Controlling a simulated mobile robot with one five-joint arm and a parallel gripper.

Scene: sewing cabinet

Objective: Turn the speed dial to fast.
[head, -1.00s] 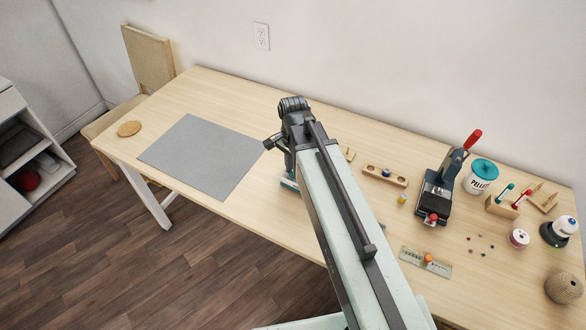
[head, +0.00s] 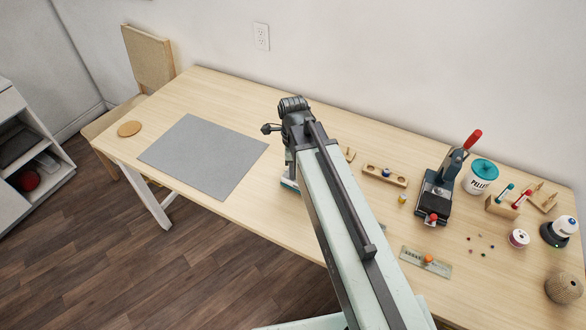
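No speed dial can be made out for certain. A flat greyish plate (head: 412,256) with dark markings lies near the table's front edge at the right, with a small orange knob-like piece (head: 428,260) on it; its markings are too small to read. A teal and white object (head: 289,184) is mostly hidden behind my arm. My gripper (head: 266,128) is at the far end of my arm, above the table beside the grey mat, well to the left of the plate. Its fingers are too small and turned away to show whether they are open.
A grey mat (head: 204,158) and a round cork disc (head: 129,128) lie at the left of the table (head: 330,110). A dark press with a red handle (head: 473,139), a pellet jar (head: 481,178), a peg holder (head: 502,208) and a wicker ball (head: 563,286) crowd the right.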

